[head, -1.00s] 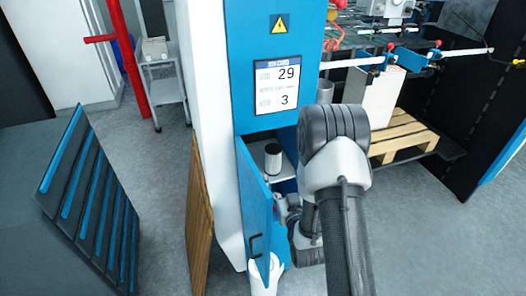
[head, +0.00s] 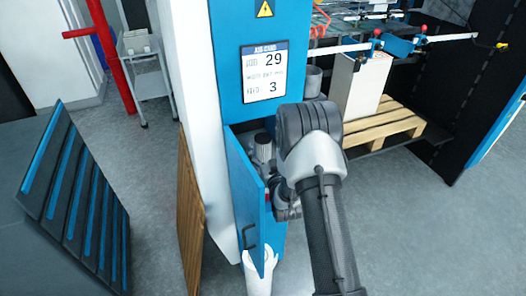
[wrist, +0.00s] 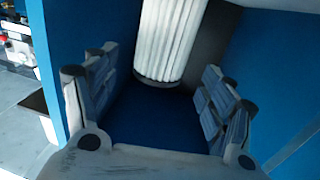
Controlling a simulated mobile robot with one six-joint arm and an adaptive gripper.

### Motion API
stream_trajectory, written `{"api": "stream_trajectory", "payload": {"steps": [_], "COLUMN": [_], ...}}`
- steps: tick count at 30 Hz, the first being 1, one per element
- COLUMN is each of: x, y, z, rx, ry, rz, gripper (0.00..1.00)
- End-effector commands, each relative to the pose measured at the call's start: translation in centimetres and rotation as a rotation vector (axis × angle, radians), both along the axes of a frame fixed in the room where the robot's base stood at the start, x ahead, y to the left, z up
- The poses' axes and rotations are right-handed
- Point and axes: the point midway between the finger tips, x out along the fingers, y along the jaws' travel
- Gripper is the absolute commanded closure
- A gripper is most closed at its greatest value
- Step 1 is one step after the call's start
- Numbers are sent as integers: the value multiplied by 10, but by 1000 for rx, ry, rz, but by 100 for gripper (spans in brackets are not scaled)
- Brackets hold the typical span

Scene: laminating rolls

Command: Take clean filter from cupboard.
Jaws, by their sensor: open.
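A white pleated filter (head: 263,150) with a dark end cap stands inside the blue cupboard, behind its open door (head: 245,205) in the head view. In the wrist view the filter (wrist: 171,40) is upright at the top centre, its upper part cut off by the frame. My gripper (wrist: 153,72) is open and empty, with its two padded fingers spread to either side, in front of the filter. No contact with the filter shows. In the head view my arm and the door hide most of the gripper.
The cupboard's blue walls (wrist: 55,45) are close on the left in the wrist view. A brown board (head: 190,210) leans at the cupboard's left side. A wooden pallet (head: 388,128) lies to the right. Grey floor is free at the lower right.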

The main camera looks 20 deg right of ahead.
Motion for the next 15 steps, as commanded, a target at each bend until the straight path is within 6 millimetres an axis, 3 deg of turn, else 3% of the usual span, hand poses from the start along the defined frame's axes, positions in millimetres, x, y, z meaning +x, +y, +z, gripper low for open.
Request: {"api": "stream_trajectory", "payload": {"steps": [9, 15], "x": [41, 51], "y": [-7, -9], "z": [3, 4], "rx": [-1, 0], "ry": [-2, 0], "rz": [1, 0], "gripper": [24, 24]}}
